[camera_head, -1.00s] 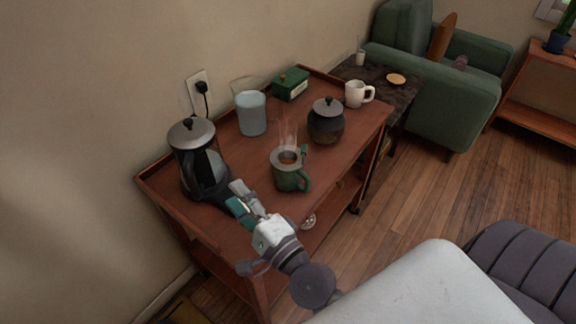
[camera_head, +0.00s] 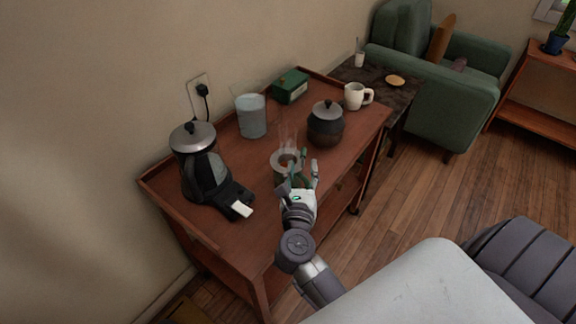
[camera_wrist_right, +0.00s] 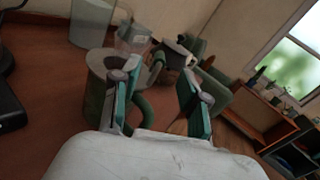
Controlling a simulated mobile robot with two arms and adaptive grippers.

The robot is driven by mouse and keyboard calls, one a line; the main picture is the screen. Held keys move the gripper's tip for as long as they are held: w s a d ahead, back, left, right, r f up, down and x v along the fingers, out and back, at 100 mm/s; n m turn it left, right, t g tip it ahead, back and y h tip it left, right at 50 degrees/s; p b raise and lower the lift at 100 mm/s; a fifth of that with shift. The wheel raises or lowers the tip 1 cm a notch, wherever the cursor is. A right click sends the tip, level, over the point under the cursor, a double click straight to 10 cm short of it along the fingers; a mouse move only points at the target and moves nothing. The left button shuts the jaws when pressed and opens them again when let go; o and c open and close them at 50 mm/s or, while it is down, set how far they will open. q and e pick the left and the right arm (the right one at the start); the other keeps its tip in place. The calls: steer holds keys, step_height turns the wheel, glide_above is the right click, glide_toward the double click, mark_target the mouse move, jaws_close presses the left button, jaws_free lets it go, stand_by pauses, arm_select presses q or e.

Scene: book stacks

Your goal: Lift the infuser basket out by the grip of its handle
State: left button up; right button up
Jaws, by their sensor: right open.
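The green mug (camera_head: 278,170) stands steaming on the cart, partly hidden behind my right gripper (camera_head: 299,176). The infuser basket (camera_head: 286,158) sits in the mug, its pale grey rim around brownish tea. A green upright piece, which looks like the grip of its handle (camera_head: 303,155), stands at the rim's right side. My right gripper is open and empty, its fingers at the mug's near right side. In the right wrist view the mug (camera_wrist_right: 97,84) is just left of the open fingers (camera_wrist_right: 158,82); I cannot tell whether they touch it. My left gripper is out of view.
A glass kettle (camera_head: 194,153) with a black base part stands on the left of the cart (camera_head: 235,168). A water pitcher (camera_head: 251,117), green box (camera_head: 291,85) and dark lidded pot (camera_head: 325,127) stand behind the mug. A white cup (camera_head: 355,96) is at the back right.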

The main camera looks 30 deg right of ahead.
mark_target(303, 158)
steer(key=p+x, duration=0.1)
steer(key=x, duration=0.5)
steer(key=shift+a, duration=0.1)
jaws_close()
steer(key=shift+r, duration=0.1)
